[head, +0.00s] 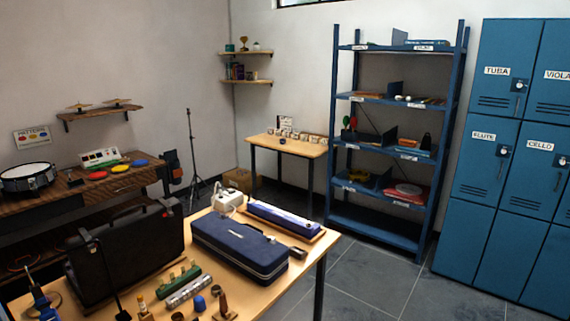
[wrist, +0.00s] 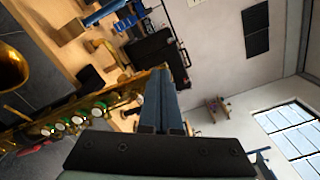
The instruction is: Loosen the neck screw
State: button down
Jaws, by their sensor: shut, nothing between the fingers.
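A brass saxophone (wrist: 85,118) lies across the left of the wrist view. Its bell (wrist: 12,70) is at the left edge and its green and white keys are along the body. The upper end of its body comes close beside my gripper (wrist: 160,75), whose two grey-blue fingers are together and empty. I cannot tell whether the fingers touch the saxophone. The neck screw is too small or hidden to pick out. A curved gold piece (wrist: 104,47) shows beyond the saxophone. Neither my gripper nor the saxophone can be made out in the head view.
In the head view, a wooden table (head: 325,244) holds a black case (head: 130,250), a navy case (head: 240,245), a purple case (head: 283,221) and small parts. A drum bench (head: 60,203) stands left, blue shelves (head: 345,218) and lockers (head: 490,190) right. Grey floor (head: 375,275) is clear.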

jog(key=shift+w+d+r, duration=0.3)
jog(key=shift+d, duration=0.05)
dwell(0.7)
jog(key=shift+s+r, duration=0.1)
jog(key=shift+r, duration=0.05)
jog(key=shift+s+a+p+v, duration=0.15)
jog(key=shift+p+v, duration=0.1)
jog(key=shift+v, duration=1.2)
jog(key=shift+s+a+p+v, duration=0.1)
jog(key=shift+s+p+v, duration=0.1)
jog(key=shift+v, duration=1.25)
jog(key=shift+w+r, duration=0.15)
